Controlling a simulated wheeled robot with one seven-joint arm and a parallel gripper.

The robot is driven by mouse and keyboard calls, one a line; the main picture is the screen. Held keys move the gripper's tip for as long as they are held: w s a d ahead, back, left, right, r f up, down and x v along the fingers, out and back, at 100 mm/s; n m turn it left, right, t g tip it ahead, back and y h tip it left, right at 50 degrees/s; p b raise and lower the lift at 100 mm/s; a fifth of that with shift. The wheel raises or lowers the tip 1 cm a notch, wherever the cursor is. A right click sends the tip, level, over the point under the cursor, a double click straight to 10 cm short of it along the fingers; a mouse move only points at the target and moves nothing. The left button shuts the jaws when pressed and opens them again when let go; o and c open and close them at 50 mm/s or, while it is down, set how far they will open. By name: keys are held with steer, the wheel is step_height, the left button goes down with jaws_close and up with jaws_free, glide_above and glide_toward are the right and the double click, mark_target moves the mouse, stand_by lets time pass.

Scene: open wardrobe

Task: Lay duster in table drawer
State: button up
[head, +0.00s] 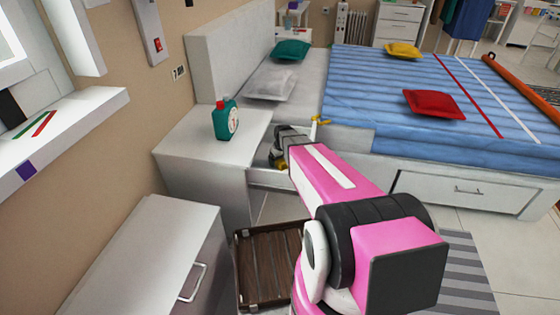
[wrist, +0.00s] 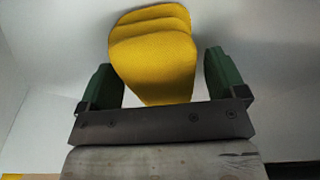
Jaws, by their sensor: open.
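A yellow rounded, layered object (wrist: 152,45), which appears to be the duster, lies between and beyond the fingers of my gripper (wrist: 160,62) in the wrist view. The green fingers stand apart on either side of it, with gaps visible. White surfaces surround it, seemingly the drawer's inside. In the head view my gripper (head: 280,158) is low at the opened drawer (head: 268,180) of the white bedside table (head: 205,145). My arm hides part of the drawer, and the duster cannot be made out clearly there.
The bed (head: 400,95) with pillows is close on the right. A brown slatted crate (head: 268,262) is on the floor below, and a white cabinet (head: 150,260) stands at the front left. A small yellow item (head: 322,121) shows beside the bed.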

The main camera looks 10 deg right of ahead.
step_height(320, 180, up, 12)
steer(key=s, duration=0.1)
steer(key=shift+s+d, duration=0.3)
steer(key=shift+d, duration=0.05)
